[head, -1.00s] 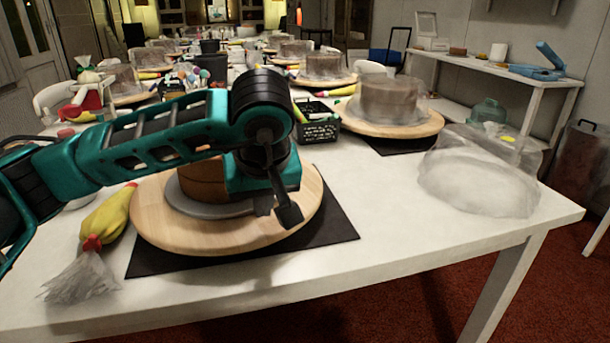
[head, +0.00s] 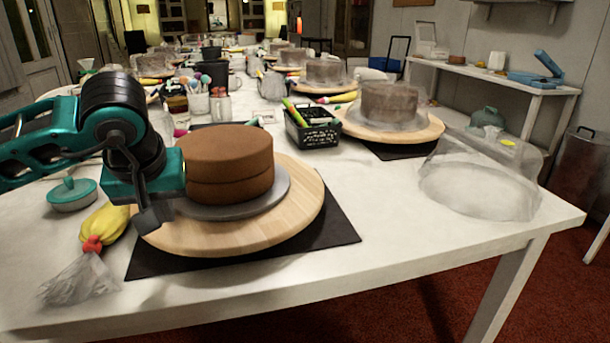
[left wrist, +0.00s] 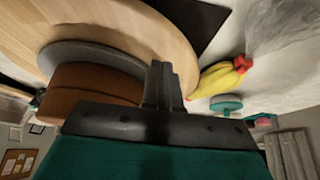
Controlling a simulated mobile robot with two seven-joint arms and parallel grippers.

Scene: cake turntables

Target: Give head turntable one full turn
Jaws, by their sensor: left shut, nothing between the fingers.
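The nearest wooden turntable (head: 275,228) stands on a black mat (head: 338,228) at the front of the white table. A grey board (head: 258,204) and a brown two-layer cake (head: 230,165) rest on it. My left gripper (head: 150,218) is at the turntable's left edge, fingers pointing down, shut and empty. In the left wrist view the shut fingers (left wrist: 163,85) overlap the turntable's rim (left wrist: 130,28); whether they touch it I cannot tell. The cake (left wrist: 95,88) is beside them. My right gripper is not in view.
A yellow piping bag (head: 103,222) lies left of the turntable, close to my left gripper. A teal-lidded dish (head: 72,194) is behind it. A black basket (head: 312,130) and a clear cover (head: 482,185) stand to the right. The table's front right is clear.

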